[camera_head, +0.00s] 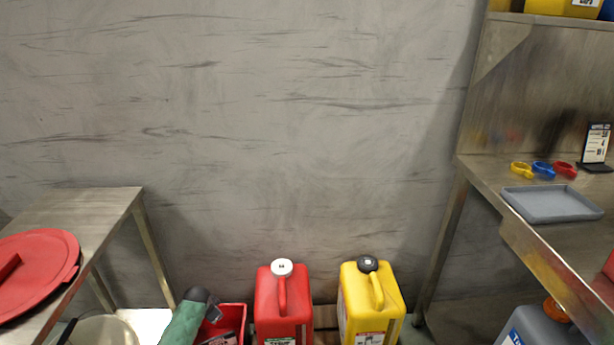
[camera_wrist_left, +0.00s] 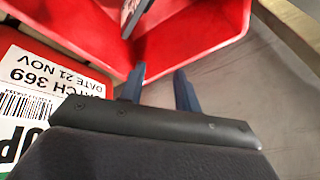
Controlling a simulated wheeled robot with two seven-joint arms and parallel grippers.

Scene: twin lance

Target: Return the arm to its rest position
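My left gripper (camera_wrist_left: 162,78) shows in the left wrist view, with its two dark blue fingers apart and nothing between them. Its fingertips are at the near side of a red bin (camera_wrist_left: 195,42); I cannot tell whether they touch it. A dark, pale-edged item (camera_wrist_left: 133,15) lies in that bin. The red bin also shows at the bottom of the head view (camera_head: 235,317).
A red canister (camera_head: 268,305) and a yellow canister (camera_head: 370,303) stand right of the bin. A printed label (camera_wrist_left: 35,85) is close left of my gripper. A steel table with a red lid (camera_head: 45,265) is left; a steel bench with a grey tray (camera_head: 552,204) is right.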

